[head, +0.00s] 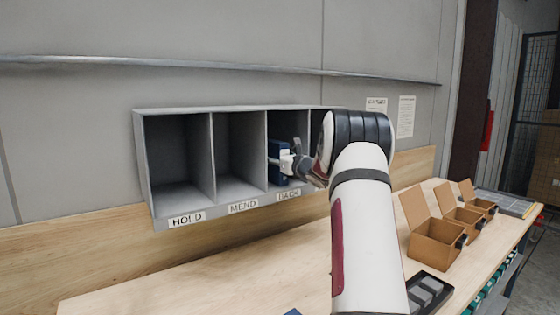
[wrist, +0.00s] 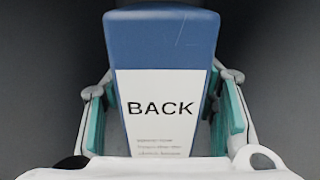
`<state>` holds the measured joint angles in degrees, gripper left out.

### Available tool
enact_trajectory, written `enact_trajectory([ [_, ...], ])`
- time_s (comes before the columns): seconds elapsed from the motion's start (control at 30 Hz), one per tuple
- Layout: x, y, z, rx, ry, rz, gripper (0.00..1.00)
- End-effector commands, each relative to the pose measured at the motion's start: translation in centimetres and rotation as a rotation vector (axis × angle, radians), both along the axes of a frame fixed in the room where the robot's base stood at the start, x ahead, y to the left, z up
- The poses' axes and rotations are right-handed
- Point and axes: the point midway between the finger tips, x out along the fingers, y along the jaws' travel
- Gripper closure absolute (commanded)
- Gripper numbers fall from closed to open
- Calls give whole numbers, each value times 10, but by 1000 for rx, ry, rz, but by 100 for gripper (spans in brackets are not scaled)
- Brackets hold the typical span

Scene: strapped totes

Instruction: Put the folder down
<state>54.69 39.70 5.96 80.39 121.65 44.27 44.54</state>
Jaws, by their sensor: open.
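The blue folder (head: 276,160) stands upright in the compartment labelled BACK of the grey wall rack. In the wrist view the folder (wrist: 162,40) fills the middle, with a white label reading BACK. My gripper (head: 282,163) reaches into that compartment at the folder. In the wrist view my gripper (wrist: 162,122) has one teal-padded finger on each side of the folder, open, with narrow dark gaps beside it. The folder's bottom edge is hidden behind the white gripper body.
The grey rack (head: 227,211) has empty HOLD and MEND compartments left of BACK; my arm hides most of the compartment to the right. Below is a wooden bench (head: 200,285) with open cardboard boxes (head: 436,243) and a black tray (head: 445,289) at right. A blue item (head: 292,312) shows at the bottom edge.

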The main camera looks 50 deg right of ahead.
Motion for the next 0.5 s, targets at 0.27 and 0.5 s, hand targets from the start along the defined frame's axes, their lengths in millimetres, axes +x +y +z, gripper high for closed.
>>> enact_trajectory([
  [0.27, -35, 8, 2, 0, 0, -2, 47],
  [0.5, -83, 19, 1, -1, 0, -3, 47],
])
